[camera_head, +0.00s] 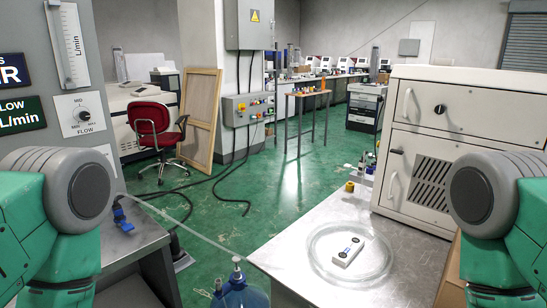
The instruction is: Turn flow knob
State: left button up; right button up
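The flow knob (84,115) is a small round dial on a white plate marked MIN, MID, MAX and FLOW. It is on the grey panel (75,20) at the upper left, below a clear flow gauge (69,45) marked L/min. Green and grey links of my two arms stand at the left and right edges of the view. Neither gripper is visible, so nothing shows of what they hold. The knob is unobstructed, a little above my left arm's grey joint.
A metal table (300,255) at the front right holds a coiled clear tube (318,258) and a small white device (348,251). A beige cabinet (440,150) stands at right.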

aim_at(84, 115)
jog(key=u, duration=1.4)
